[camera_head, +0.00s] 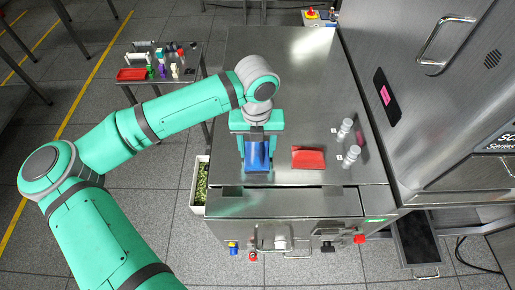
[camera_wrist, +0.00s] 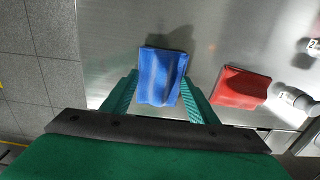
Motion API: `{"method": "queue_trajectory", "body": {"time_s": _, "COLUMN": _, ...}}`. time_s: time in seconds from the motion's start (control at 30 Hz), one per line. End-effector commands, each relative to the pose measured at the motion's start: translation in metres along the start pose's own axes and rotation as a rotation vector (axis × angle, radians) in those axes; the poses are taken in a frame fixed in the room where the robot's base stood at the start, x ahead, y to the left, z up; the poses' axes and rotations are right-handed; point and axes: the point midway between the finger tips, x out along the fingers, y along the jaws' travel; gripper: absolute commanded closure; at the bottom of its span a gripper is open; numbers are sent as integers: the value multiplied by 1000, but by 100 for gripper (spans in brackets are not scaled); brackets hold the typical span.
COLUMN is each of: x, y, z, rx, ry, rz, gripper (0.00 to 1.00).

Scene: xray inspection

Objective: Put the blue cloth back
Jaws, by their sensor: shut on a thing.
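The blue cloth (camera_head: 257,156) is a small folded piece at the near left part of the steel table top (camera_head: 283,90). My gripper (camera_head: 257,160) is over it, with one finger on each side of the cloth. In the wrist view my gripper (camera_wrist: 159,95) is shut on the blue cloth (camera_wrist: 162,72), which stands out past the fingertips. I cannot tell whether the cloth touches the table. A red folded cloth (camera_head: 308,158) lies to the right, apart from my gripper; it also shows in the wrist view (camera_wrist: 241,87).
The large steel machine (camera_head: 435,100) borders the table on the right. A side table (camera_head: 190,75) at the back left holds a red tray (camera_head: 132,74) and small bottles. The table's far part is clear.

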Motion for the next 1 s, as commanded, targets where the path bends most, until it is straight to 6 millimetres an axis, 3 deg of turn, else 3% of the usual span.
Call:
{"method": "queue_trajectory", "body": {"time_s": 0.4, "x": 8, "y": 0, "z": 0, "rx": 0, "ry": -1, "rz": -1, "gripper": 67}}
{"method": "queue_trajectory", "body": {"time_s": 0.43, "x": 8, "y": 0, "z": 0, "rx": 0, "ry": -1, "rz": -1, "gripper": 44}}
{"method": "queue_trajectory", "body": {"time_s": 0.5, "x": 8, "y": 0, "z": 0, "rx": -1, "ry": -1, "rz": -1, "gripper": 27}}
{"method": "queue_trajectory", "body": {"time_s": 0.83, "x": 6, "y": 0, "z": 0, "rx": 0, "ry": -1, "rz": -1, "gripper": 27}}
{"method": "queue_trajectory", "body": {"time_s": 1.0, "x": -10, "y": 1, "z": 1, "rx": 0, "ry": -4, "rz": 2, "gripper": 27}}
